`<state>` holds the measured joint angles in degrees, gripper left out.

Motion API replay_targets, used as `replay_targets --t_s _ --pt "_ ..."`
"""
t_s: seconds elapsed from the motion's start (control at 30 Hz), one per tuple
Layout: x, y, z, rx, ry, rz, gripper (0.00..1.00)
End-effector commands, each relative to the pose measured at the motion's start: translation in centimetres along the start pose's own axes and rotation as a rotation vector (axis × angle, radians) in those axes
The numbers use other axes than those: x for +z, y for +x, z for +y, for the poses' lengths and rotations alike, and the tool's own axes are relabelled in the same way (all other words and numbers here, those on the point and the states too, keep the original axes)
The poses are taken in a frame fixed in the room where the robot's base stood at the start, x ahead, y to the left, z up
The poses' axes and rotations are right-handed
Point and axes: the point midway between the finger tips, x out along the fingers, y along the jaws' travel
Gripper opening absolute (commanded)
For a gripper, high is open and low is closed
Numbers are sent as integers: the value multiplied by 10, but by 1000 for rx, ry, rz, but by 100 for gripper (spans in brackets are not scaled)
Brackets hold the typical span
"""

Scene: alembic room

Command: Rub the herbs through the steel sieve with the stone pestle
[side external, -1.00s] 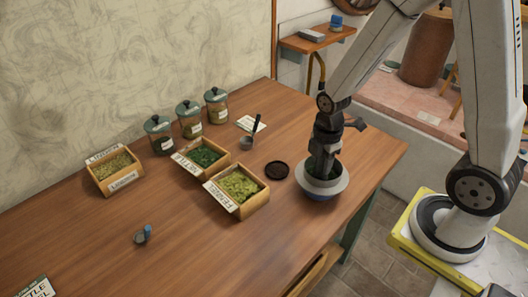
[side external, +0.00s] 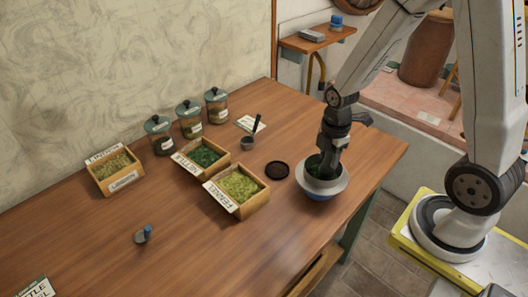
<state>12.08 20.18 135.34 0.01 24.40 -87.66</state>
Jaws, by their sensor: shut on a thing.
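The steel sieve (side external: 338,185) shows as a wide grey rim on top of a bowl with a blue lower part (side external: 321,196), near the table's right edge. Dark green herbs (side external: 313,162) show inside the sieve. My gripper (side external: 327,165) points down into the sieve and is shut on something. The stone pestle is hidden by the gripper and the rim, so I cannot make out its shape or whether it touches the herbs.
A dark round disc (side external: 277,170) lies just left of the bowl. Wooden boxes of herbs, one a fennel box (side external: 240,187), stand further left. Lidded glass jars (side external: 189,120) stand behind. The front of the table is mostly clear.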

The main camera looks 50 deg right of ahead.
Motion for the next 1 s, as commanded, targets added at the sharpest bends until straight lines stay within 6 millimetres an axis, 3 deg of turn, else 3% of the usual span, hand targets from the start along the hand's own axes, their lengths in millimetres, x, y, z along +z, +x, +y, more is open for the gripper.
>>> replay_targets --t_s 0.5,1.0 --pt "-24 2 10 -1 -2 0 0" --pt "-24 3 6 -4 0 0 0"
